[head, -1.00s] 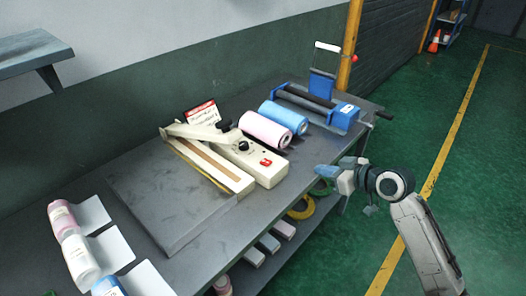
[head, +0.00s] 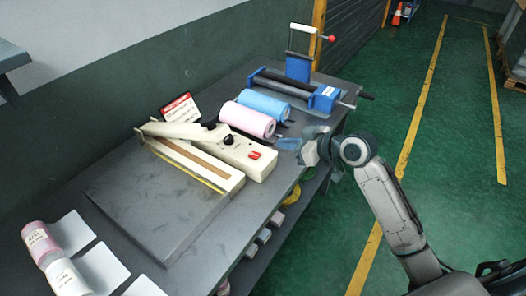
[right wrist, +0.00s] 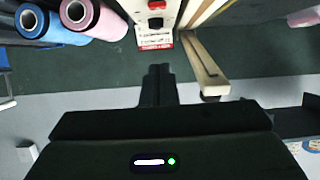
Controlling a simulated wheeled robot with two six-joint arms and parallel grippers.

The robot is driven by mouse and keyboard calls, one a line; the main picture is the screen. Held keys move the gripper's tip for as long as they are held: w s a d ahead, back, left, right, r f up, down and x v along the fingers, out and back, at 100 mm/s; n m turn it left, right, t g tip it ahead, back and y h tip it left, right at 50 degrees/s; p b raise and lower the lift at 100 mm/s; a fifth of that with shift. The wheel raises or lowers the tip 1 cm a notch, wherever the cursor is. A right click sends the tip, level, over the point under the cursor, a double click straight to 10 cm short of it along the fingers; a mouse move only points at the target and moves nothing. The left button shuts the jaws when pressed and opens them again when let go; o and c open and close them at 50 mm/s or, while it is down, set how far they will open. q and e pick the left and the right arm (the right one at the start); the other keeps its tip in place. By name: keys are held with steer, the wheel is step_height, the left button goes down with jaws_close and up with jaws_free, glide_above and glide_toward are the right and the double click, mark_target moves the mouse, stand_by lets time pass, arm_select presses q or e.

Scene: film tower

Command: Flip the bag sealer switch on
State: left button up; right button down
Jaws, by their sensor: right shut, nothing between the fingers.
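The cream bag sealer (head: 240,157) lies on the grey bench, with its long lever arm (head: 176,130) along its back side. Its red switch (head: 254,155) is on the near right end of the body, beside a black knob (head: 228,140). I cannot tell the switch's position. My right gripper (head: 284,144) is shut and empty, just right of the switch and apart from it. In the right wrist view the closed fingers (right wrist: 158,72) point toward the sealer; its red switch (right wrist: 157,5) shows at the top edge. My left gripper is not in view.
Pink roll (head: 247,120) and blue roll (head: 265,104) lie behind the sealer. A blue-ended roller device (head: 325,98) stands at the bench's far end. A red-and-white sign (head: 180,108) stands behind the sealer. A flat grey plate (head: 150,205) lies in front.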

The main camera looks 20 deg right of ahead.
steer(key=p, duration=0.3)
glide_above(263, 161)
step_height(263, 161, down, 3)
steer(key=shift+a+r, duration=0.1)
step_height(263, 161, down, 4)
steer(key=shift+r+p, duration=0.2)
steer(key=shift+p, duration=0.25)
steer(key=shift+s+f, duration=0.1)
steer(key=shift+f, duration=0.4)
